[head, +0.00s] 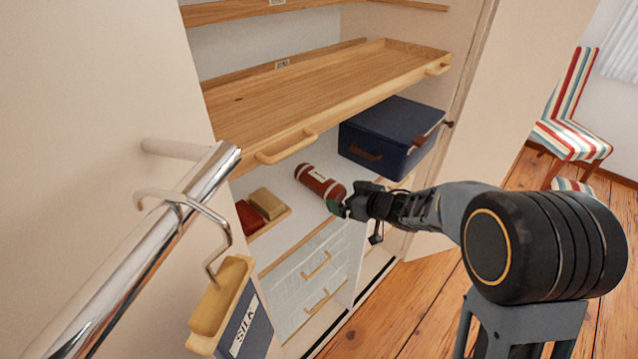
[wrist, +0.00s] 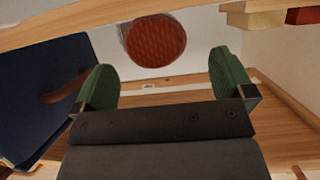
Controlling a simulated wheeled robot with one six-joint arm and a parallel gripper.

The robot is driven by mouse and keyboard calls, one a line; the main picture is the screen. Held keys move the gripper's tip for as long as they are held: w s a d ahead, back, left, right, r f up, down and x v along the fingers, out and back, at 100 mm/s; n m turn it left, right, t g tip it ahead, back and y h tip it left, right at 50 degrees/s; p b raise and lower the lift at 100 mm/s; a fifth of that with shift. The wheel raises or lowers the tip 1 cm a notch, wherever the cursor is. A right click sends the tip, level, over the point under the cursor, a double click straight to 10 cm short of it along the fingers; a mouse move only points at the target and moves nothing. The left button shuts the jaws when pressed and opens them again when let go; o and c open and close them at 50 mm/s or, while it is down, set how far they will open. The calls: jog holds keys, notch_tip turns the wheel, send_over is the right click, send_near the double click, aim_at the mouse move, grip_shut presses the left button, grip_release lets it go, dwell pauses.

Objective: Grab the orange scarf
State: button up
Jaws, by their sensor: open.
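The orange scarf (head: 320,187) is a rust-orange roll with pale bands near its ends. It lies on the white surface inside the open wardrobe. In the wrist view its round end (wrist: 156,41) faces me, beyond and between the fingers. My gripper (head: 343,208) is at the near end of the roll in the head view. In the wrist view my gripper (wrist: 165,80) has its two green finger pads wide apart, with nothing between them. The far end of the roll is hidden in the wrist view.
A navy box (head: 391,137) stands right of the scarf. Red and tan blocks (head: 266,204) sit on a wooden tray to its left. A wooden pull-out shelf (head: 320,88) overhangs it. A chrome rail (head: 150,245) with a hanger and SILK-labelled holder (head: 245,330) is at the left.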

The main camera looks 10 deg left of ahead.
aim_at(341, 192)
jog(key=shift+p+x, duration=0.4)
jog(key=shift+x, duration=2.25)
jog(key=shift+w+d, duration=0.1)
jog(key=shift+w, duration=0.1)
jog(key=shift+c, duration=0.5)
jog(key=c, duration=0.9)
jog(key=shift+r, duration=0.1)
jog(key=shift+c, duration=0.4)
jog(key=shift+r, duration=0.1)
